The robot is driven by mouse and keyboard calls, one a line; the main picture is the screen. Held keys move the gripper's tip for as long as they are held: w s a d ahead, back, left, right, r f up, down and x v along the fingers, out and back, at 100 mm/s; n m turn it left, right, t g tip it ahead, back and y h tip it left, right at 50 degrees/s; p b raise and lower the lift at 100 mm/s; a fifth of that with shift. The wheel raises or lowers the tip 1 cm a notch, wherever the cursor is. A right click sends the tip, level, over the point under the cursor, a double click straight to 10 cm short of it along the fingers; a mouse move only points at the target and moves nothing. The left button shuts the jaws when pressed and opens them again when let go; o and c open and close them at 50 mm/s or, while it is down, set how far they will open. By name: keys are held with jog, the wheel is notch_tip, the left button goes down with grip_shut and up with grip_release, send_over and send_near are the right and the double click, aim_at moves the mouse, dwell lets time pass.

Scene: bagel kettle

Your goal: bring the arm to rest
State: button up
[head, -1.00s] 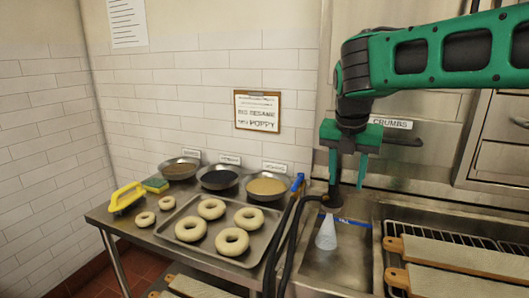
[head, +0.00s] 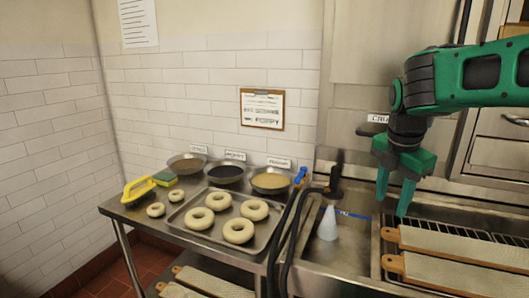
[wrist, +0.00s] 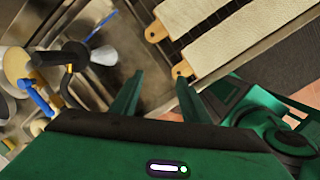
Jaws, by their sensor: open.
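My green gripper (head: 394,192) is open and empty. In the head view it hangs in the air at the right, fingers pointing down, in front of the steel back panel and over the sink area. In the wrist view both fingers (wrist: 157,95) show apart with nothing between them. Below them are the steel sink and the ends of the cloth-covered boards. My green arm reaches in from the right edge of the head view.
Cloth-covered boards (head: 455,245) lie at the right. The space above the table is clear.

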jog(key=s+d+f+m, duration=0.3)
jog(key=s+m, duration=0.6)
jog(key=s+d+f+m+g+y, duration=0.1)
jog(key=s+d+f+m, duration=0.3)
jog(key=s+m, duration=0.4)
jog(key=s+d+f+m+g, duration=0.1)
jog(key=s+d+f+m, duration=0.2)
jog(key=s+m, duration=0.6)
jog(key=f+m, duration=0.1)
jog(key=m, duration=0.2)
jog(key=shift+s+d+y, duration=0.3)
jog(key=shift+w+f, duration=0.3)
jog(key=shift+w, duration=0.35)
